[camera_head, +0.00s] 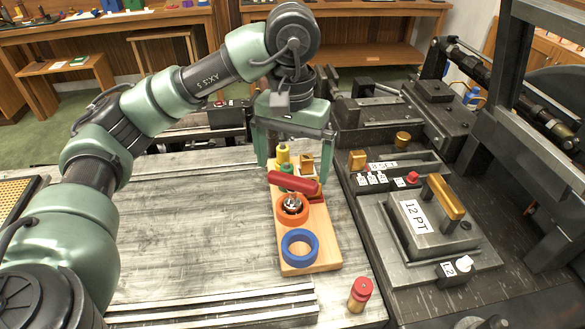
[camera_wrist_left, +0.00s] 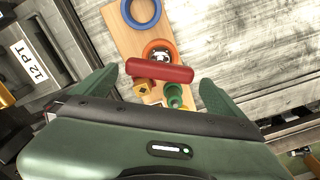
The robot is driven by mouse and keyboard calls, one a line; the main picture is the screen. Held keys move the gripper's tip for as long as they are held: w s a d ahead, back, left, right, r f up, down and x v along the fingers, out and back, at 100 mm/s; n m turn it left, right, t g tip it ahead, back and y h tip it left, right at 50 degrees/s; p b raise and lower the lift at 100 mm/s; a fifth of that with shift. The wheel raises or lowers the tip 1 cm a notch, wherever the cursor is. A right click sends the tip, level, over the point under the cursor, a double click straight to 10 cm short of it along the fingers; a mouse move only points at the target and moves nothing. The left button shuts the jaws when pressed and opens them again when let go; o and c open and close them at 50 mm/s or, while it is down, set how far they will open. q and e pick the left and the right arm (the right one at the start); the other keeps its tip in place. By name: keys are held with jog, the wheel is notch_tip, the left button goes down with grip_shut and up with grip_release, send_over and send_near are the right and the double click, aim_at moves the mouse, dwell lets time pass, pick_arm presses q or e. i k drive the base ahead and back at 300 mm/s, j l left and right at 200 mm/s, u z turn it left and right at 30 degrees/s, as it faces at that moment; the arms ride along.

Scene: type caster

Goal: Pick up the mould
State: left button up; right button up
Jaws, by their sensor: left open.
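A dark steel block with a brass handle and a "12 PT" label (camera_head: 418,238), which I take to be the mould, sits on the machine bed at the right. Part of it and its label show at the left of the wrist view (camera_wrist_left: 30,62). My left gripper (camera_head: 293,171) is open, pointing down over the far end of a wooden board, left of that block. In the wrist view, its fingers (camera_wrist_left: 158,77) stand on either side of a red handle (camera_wrist_left: 165,72), with no visible grip on it. My right gripper is not in view.
The wooden board (camera_head: 316,225) carries a blue ring (camera_head: 300,259), an orange ring (camera_head: 279,212) and yellow and green pieces. A red-capped bottle (camera_head: 359,295) stands near the front. The grey table (camera_head: 190,225) to the left is largely clear. Dark machine frames rise at the right.

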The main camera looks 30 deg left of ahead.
aim_at(430, 221)
jog(key=k+l, duration=0.5)
jog(key=k, duration=0.2)
jog(key=k+l, duration=0.5)
jog(key=k, duration=0.15)
